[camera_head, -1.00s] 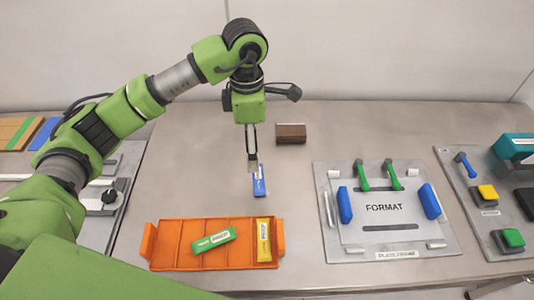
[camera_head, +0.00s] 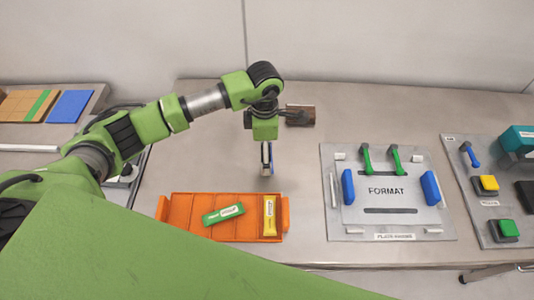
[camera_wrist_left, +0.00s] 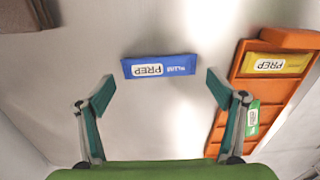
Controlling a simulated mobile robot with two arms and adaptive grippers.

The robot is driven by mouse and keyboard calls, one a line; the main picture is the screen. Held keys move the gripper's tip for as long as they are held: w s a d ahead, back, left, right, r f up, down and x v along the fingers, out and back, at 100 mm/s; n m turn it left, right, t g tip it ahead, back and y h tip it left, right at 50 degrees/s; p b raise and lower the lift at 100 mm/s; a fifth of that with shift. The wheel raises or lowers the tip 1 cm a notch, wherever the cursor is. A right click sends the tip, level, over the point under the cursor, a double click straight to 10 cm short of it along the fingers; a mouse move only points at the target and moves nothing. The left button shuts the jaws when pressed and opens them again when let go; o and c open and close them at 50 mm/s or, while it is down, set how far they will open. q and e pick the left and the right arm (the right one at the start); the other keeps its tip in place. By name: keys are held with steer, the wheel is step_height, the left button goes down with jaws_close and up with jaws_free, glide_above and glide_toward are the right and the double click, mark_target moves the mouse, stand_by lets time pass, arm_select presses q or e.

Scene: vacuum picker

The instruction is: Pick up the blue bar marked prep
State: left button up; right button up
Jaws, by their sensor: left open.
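The blue bar (camera_wrist_left: 158,67) lies flat on the table, its white PREP label upside down in the left wrist view. In the head view only a sliver of the blue bar (camera_head: 271,158) shows behind my left gripper (camera_head: 266,170). In the left wrist view the left gripper (camera_wrist_left: 160,84) is open, with its two fingers spread wider than the bar's length. The bar shows between and just beyond the fingertips, and nothing is held. My right gripper is out of view.
An orange tray (camera_head: 185,213) in front holds a green bar (camera_head: 223,214) and a yellow bar (camera_head: 269,215). A brown block (camera_head: 301,115) lies behind the gripper. A plate marked FORMAT (camera_head: 388,212) is at right, beside a panel with buttons (camera_head: 488,184). Bare table surrounds the blue bar.

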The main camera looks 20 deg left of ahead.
arm_select(q)
steer(key=shift+f, duration=0.85)
steer(key=c, duration=1.1)
steer(key=shift+r, duration=0.1)
